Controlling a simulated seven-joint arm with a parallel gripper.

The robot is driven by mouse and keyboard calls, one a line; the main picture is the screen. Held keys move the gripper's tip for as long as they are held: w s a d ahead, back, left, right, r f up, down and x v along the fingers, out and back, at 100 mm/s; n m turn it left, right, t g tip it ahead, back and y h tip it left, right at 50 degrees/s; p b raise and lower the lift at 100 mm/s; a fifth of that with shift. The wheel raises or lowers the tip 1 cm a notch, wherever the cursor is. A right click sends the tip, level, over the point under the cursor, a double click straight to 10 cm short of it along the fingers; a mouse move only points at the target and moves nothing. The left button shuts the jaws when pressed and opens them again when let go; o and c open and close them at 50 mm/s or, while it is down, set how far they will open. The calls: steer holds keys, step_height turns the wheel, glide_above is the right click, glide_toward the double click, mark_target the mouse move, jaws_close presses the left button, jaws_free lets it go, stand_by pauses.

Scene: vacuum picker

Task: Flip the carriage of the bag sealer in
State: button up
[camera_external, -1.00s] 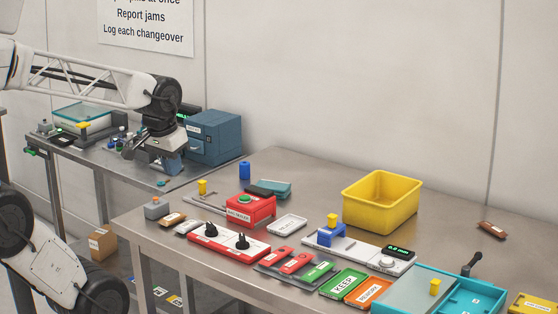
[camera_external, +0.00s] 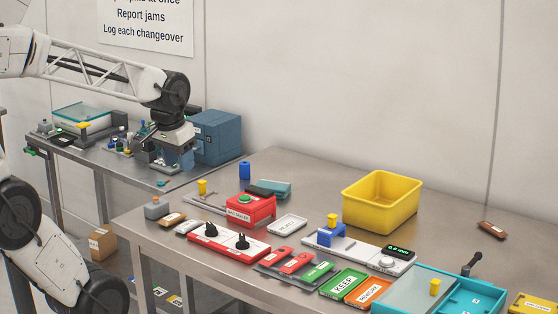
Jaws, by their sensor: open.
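The bag sealer (camera_external: 250,209) is a red box with a green button and a white label, standing at the left part of the near table. A flat grey strip runs from it to the left, with a small yellow knob (camera_external: 202,187) upright on the strip. I cannot tell for sure whether this knob belongs to the carriage. My gripper (camera_external: 172,166) is open and points down over the back left bench, well left of and behind the bag sealer. It touches no part of the sealer. Its fingertips are small and partly lost against the bench.
A blue cabinet (camera_external: 216,137) stands just right of my gripper. A blue cylinder (camera_external: 244,170) and a teal box (camera_external: 274,188) are behind the sealer. A red strip with black knobs (camera_external: 229,244) lies in front. A yellow bin (camera_external: 382,202) stands to the right.

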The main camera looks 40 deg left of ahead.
steer(key=w+a+f, duration=0.1)
steer(key=w+a, duration=0.3)
steer(key=w, duration=0.6)
steer(key=g, duration=0.2)
glide_above(202, 183)
steer(key=f, duration=1.3)
steer(key=shift+s+d+f, duration=0.1)
steer(key=shift+d+f, duration=0.05)
steer(key=shift+d, duration=0.1)
steer(key=shift+w+a+f, duration=0.2)
steer(key=shift+a+f, duration=0.1)
steer(key=shift+f, duration=0.1)
steer(key=shift+f, duration=3.85)
steer(key=shift+c, duration=0.3)
jaws_close()
